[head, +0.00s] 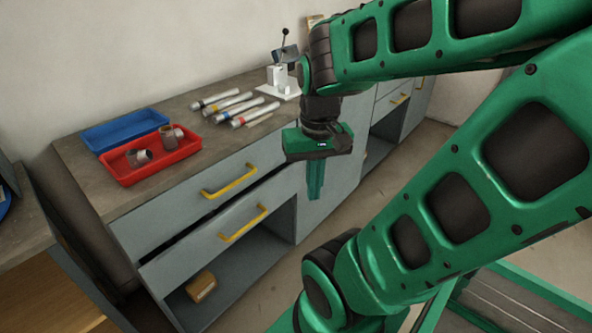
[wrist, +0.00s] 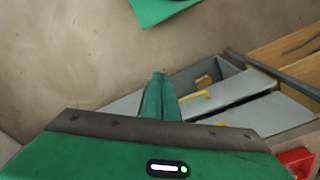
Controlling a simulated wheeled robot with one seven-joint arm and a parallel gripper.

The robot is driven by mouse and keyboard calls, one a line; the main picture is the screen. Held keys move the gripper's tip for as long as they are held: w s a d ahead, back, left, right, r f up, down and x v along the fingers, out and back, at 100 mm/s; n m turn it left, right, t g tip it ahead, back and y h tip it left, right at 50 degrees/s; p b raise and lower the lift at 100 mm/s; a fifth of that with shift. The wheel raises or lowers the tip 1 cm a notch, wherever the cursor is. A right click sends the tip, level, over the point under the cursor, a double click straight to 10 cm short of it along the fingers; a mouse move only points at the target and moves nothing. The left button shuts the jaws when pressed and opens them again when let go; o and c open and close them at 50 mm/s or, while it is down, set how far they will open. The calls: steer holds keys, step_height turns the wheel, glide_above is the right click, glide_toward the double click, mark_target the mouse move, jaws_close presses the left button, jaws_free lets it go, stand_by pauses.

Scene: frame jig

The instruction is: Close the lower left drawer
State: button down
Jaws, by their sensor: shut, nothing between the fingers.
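The lower left drawer (head: 205,254) is a grey front with a yellow bar handle (head: 243,222). It stands out from the cabinet, below the upper left drawer (head: 180,212), and a dark gap shows behind its top edge. My gripper (head: 314,196) is shut and empty, pointing down, to the right of the drawer handle in the head view and apart from it. In the wrist view my gripper's fingers (wrist: 158,78) show in the middle, with a yellow handle (wrist: 193,96) just beyond them to the right. My gripper body hides part of the cabinet there.
The worktop holds a blue tray (head: 122,131), a red tray (head: 182,154) with grey fittings, several tubes (head: 226,106) and a white lever press (head: 278,82). A small brown box (head: 201,286) sits in the open shelf below the drawer. Floor (head: 361,207) in front is clear.

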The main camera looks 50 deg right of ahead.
steer(key=w+d+f+m+t+h, duration=0.1)
steer(key=w+d+f+m, duration=0.1)
steer(key=w+d+f, duration=0.3)
steer(key=w+d+f+m+t+h, duration=0.1)
steer(key=w+d+f+m, duration=0.15)
steer(key=w+d, duration=0.4)
steer(key=m+t+h, duration=0.2)
steer(key=m+t, duration=0.2)
steer(key=m, duration=0.1)
glide_toward(295, 171)
step_height(295, 171, down, 4)
steer(key=d, duration=0.2)
steer(key=shift+w+a, duration=0.1)
steer(key=shift+w, duration=1.15)
steer(key=shift+w, duration=0.1)
